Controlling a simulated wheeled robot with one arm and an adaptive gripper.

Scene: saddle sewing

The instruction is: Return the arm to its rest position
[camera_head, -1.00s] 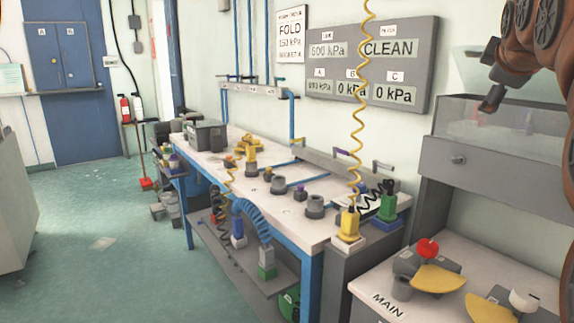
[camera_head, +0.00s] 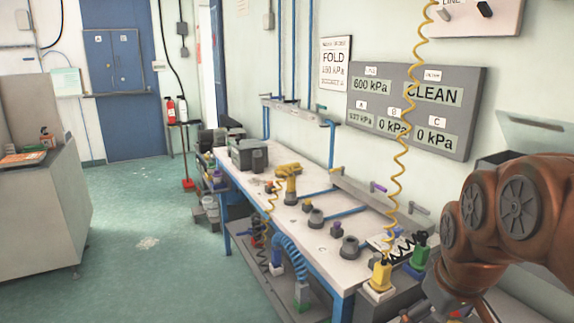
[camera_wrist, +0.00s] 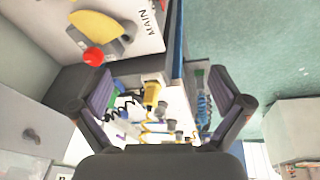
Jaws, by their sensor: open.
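My gripper (camera_wrist: 163,103) shows in the wrist view with its two dark fingers spread apart and nothing between them. In the head view my brown arm (camera_head: 510,215) is folded at the right edge; the gripper itself cannot be made out clearly there. Beyond the fingers, the wrist view shows a yellow connector (camera_wrist: 152,95) with a coiled hose and the pale bench, apart from the fingers.
The workbench (camera_head: 240,168) with fittings runs along the wall. A pressure panel (camera_head: 415,108) hangs above it. A yellow coiled hose (camera_head: 405,130) hangs before the panel. A grey cabinet (camera_head: 40,210) stands left. The green floor (camera_head: 150,240) between is clear.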

